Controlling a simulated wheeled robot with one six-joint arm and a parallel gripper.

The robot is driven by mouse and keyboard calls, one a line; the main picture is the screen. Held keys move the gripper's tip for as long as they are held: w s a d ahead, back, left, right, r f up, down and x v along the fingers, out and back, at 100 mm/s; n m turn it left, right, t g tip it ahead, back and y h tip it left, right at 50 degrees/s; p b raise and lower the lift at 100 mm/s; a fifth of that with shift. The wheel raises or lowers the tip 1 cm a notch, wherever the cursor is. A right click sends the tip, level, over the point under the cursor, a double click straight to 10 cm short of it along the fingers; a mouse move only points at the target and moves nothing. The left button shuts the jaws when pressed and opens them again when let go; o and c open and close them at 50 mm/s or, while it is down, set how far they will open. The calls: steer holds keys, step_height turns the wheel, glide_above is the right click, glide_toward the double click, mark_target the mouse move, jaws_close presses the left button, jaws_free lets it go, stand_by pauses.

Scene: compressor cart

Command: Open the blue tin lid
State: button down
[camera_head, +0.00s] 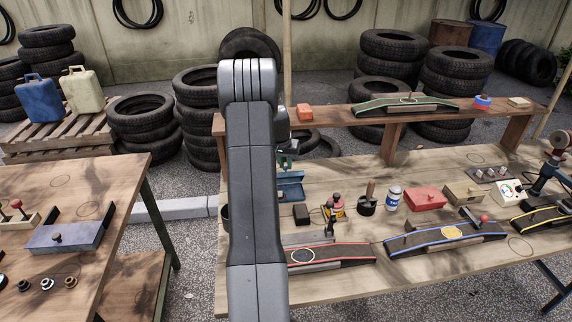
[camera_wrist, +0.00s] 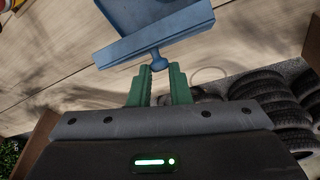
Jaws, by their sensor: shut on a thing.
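The blue tin (camera_head: 291,190) stands on the wooden workbench, just right of my arm, which hides part of it. In the wrist view the blue tin lid (camera_wrist: 150,42) fills the top middle, with a small blue knob (camera_wrist: 158,61) on its near edge. My gripper (camera_wrist: 159,70) has its two green fingers closed around this knob. In the head view my gripper (camera_head: 286,160) shows only partly, at the tin's upper side behind my arm. I cannot tell how far the lid is tilted.
A raised shelf (camera_head: 340,123) runs behind. Curved tracks line the front.

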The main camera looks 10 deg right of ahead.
steer(key=shift+w+a+f, duration=0.1)
steer(key=shift+a+f, duration=0.05)
steer(key=shift+a, duration=0.1)
steer(key=c, duration=1.6)
jaws_free()
steer(key=shift+o, duration=1.3)
steer(key=shift+w+a+f, duration=0.1)
steer(key=shift+w+a, duration=0.05)
steer(key=shift+a, duration=0.05)
steer(key=shift+d, duration=0.15)
steer(key=shift+a+r+b, duration=0.2)
steer(key=shift+r+b, duration=0.1)
steer(key=shift+r, duration=0.2)
steer(key=s+a+b, duration=0.2)
steer(key=s+a, duration=0.4)
steer(key=s, duration=0.4)
steer(key=shift+s+a+r+b, duration=0.15)
steer(key=shift+s+a+b, duration=0.05)
steer(key=shift+s+b, duration=0.15)
steer(key=shift+c, duration=0.5)
